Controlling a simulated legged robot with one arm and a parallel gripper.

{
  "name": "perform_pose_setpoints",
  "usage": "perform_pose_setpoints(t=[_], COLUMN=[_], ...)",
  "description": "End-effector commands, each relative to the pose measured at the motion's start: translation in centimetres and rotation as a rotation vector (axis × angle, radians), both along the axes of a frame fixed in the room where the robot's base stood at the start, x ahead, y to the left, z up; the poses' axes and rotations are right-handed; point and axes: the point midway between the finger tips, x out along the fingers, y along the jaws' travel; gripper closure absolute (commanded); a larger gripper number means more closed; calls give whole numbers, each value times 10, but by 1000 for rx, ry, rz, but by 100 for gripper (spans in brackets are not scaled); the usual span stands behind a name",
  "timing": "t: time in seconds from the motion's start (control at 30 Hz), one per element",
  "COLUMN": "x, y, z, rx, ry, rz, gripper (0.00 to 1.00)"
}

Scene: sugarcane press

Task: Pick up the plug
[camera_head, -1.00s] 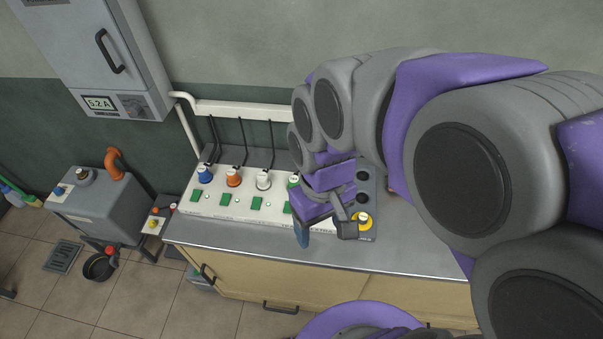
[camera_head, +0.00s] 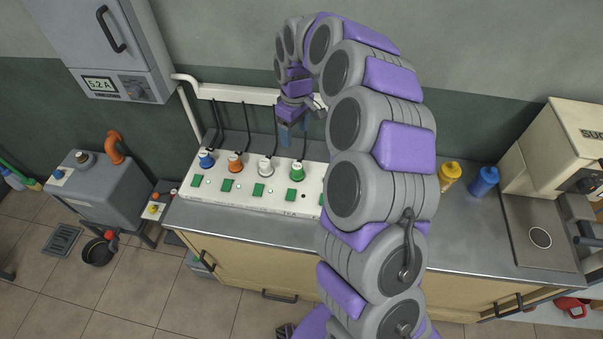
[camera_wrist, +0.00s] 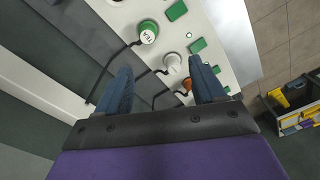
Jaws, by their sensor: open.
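Several plugs with black cables stand in a white socket panel (camera_head: 225,198) on the counter: blue (camera_head: 206,159), orange (camera_head: 235,162), white (camera_head: 265,165) and green (camera_head: 297,172). Which one is the task's plug is not clear. My gripper (camera_head: 294,130) is open and empty, above and behind the green and white plugs, near the wall. In the wrist view the green plug (camera_wrist: 147,33) and white plug (camera_wrist: 172,62) lie beyond and between my spread blue fingers (camera_wrist: 160,72). My arm hides the panel's right end.
A white cable duct (camera_head: 235,94) runs along the wall near my gripper. A yellow bottle (camera_head: 449,174) and a blue bottle (camera_head: 484,181) stand on the counter (camera_head: 465,225) right of my arm. A beige machine (camera_head: 560,150) stands at the far right.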

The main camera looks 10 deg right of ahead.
Motion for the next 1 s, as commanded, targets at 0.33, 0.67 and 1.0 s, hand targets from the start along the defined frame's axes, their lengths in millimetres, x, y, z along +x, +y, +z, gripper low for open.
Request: perform_pose_setpoints(t=[0.33,0.67,1.0], x=[27,27,28], y=[-32,-25,-23], z=[-37,-99,-150], rx=[-26,-32,-34], ry=[-5,-3,-6], rz=[15,16,16], gripper=[31,31,31])
